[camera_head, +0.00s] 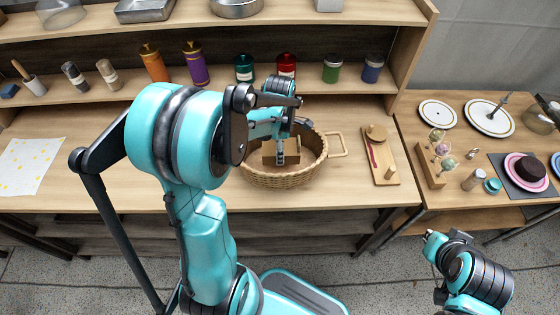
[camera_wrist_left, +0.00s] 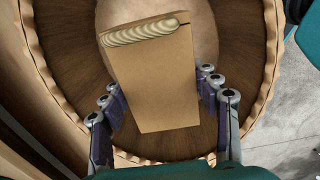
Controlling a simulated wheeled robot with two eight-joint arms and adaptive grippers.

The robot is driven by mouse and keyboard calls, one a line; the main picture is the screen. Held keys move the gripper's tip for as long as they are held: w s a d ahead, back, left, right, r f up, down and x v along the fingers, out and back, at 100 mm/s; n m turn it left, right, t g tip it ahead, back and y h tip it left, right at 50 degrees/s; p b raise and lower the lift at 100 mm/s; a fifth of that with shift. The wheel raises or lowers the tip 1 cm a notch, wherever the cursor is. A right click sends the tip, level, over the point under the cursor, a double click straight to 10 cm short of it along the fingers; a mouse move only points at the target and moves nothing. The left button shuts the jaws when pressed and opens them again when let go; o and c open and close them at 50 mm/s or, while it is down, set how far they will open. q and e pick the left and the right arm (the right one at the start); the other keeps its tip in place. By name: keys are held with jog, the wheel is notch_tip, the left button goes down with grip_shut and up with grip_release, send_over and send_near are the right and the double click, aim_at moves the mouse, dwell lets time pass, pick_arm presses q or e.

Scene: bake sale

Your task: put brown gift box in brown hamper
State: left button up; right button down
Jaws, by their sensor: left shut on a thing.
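The brown hamper (camera_head: 285,179) is a round wicker basket with a side handle, standing on the wooden table near the middle of the head view. Its pale rim (camera_wrist_left: 262,95) rings the left wrist view. The brown gift box (camera_wrist_left: 152,85) is a plain tan box with a ribbed pale strip at one end. My left gripper (camera_wrist_left: 163,105) is shut on the gift box, with fingers on both sides, over the inside of the hamper. In the head view the box (camera_head: 268,150) is partly hidden by my left gripper (camera_head: 281,155). My right gripper (camera_head: 432,238) is in front of the tables, away from the hamper; its fingertips are unclear.
A wooden board (camera_head: 380,158) with small items lies right of the hamper. A shelf with several canisters (camera_head: 332,68) stands behind. A spotted cloth (camera_head: 28,165) lies at left. A right-hand table holds plates (camera_head: 490,118) and a cake (camera_head: 527,168).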

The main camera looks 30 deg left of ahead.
pick_arm(q)
notch_tip(320, 180, down, 5)
jog(key=shift+r+b, duration=0.15)
jog(key=shift+b, duration=0.75)
jog(key=shift+r, duration=0.1)
jog(key=shift+f, duration=0.2)
jog(key=o, duration=1.2)
jog(key=shift+r, duration=0.1)
